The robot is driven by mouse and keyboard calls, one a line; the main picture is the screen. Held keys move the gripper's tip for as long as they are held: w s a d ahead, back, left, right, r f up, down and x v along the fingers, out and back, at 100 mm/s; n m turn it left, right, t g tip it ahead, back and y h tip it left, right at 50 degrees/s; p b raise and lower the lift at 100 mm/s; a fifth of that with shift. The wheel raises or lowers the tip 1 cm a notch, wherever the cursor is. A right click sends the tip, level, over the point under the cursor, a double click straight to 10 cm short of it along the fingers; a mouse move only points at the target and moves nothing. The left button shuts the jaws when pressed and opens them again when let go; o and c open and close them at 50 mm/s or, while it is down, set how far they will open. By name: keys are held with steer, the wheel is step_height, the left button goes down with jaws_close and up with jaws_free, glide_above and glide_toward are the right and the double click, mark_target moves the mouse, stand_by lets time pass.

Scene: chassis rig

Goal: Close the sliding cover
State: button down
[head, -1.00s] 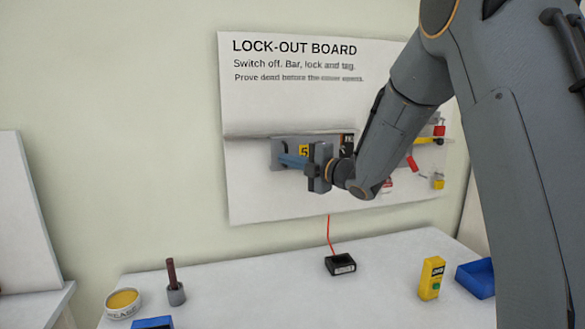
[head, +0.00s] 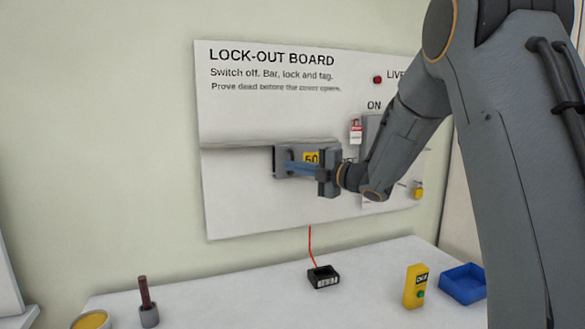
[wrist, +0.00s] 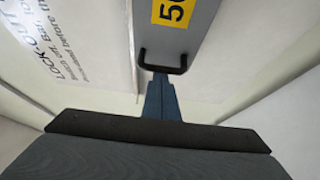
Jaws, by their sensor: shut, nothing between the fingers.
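The sliding cover is a grey panel with a yellow number label on the lock-out board (head: 228,200). It shows in the head view (head: 281,153) and at the top of the wrist view (wrist: 200,35). Its black U-shaped handle (wrist: 163,68) is clear in the wrist view. My gripper (head: 286,164) is shut, its blue fingers pointing left along the cover front in the head view. In the wrist view its fingertips (wrist: 159,78) are at the handle's middle; I cannot tell whether they touch it. My arm hides the board right of the cover.
A rail (head: 240,146) runs along the board. A red lamp (head: 377,80) and a red tag (head: 355,130) are near my arm.

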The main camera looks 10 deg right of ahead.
steer(key=s+d+b, duration=0.3)
steer(key=s+b, duration=0.1)
steer(key=s, duration=0.5)
steer(key=s+d+f+m+g+h, duration=0.1)
steer(key=s+d+f+m+h, duration=0.2)
steer(key=f+m, duration=0.35)
steer(key=s+d+f+m+g+h, duration=0.1)
steer(key=d+f+m+h, duration=0.2)
steer(key=f+m+h, duration=0.3)
steer(key=s+d+f+m+g+h, duration=0.1)
steer(key=s+d+f+m+h, duration=0.15)
steer(key=d+f+m, duration=0.4)
steer(key=s+a+f+m+g, duration=0.2)
steer(key=s+f+g, duration=0.1)
steer(key=s, duration=0.5)
steer(key=s+a+f+m+g+h, duration=0.1)
steer(key=s+a+f+m+g, duration=0.1)
steer(key=s+f, duration=0.3)
steer(key=s+a+f+m+g, duration=0.2)
steer(key=s+f+m+g, duration=0.2)
steer(key=s, duration=0.7)
steer(key=shift+s+f, duration=0.35)
steer(key=shift+f, duration=0.25)
